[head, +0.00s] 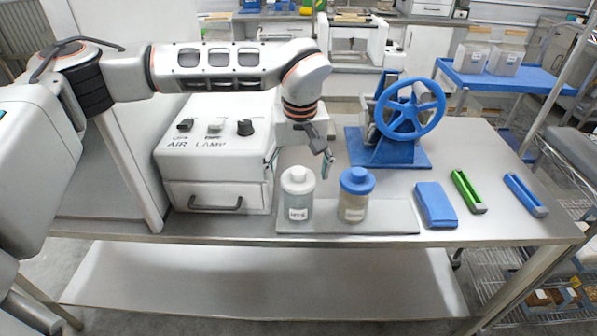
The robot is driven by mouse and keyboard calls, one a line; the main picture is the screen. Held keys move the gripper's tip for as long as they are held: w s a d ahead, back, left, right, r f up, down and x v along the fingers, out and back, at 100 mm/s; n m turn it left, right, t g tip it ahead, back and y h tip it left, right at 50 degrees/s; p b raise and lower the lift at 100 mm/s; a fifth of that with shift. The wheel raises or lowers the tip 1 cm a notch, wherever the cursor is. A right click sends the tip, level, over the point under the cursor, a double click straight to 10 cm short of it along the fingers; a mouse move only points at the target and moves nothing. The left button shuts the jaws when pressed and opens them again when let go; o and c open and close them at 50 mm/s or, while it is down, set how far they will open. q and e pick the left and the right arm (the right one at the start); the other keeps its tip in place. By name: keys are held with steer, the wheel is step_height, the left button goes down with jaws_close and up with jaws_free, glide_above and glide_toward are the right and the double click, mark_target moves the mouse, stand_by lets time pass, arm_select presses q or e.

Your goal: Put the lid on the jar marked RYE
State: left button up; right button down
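Two jars stand upright side by side on a pale mat (392,217) on the steel bench. My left gripper (328,165) points down just behind and between the two lids, seen edge-on. Nothing shows in it, and its finger gap cannot be made out. My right gripper is out of view.
A white box with AIR and LAMP knobs (215,147) and a drawer stands left of the jars. A blue handwheel device (408,112) is behind them. A blue block (435,204), a green holder (468,191) and a blue holder (525,194) lie at right.

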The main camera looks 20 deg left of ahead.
arm_select(q)
steer(key=shift+r, duration=0.1)
step_height(320, 180, up, 12)
steer(key=s, duration=0.1)
steer(key=shift+s+d, duration=0.15)
steer(key=shift+d, duration=0.2)
steer(key=shift+f, duration=0.2)
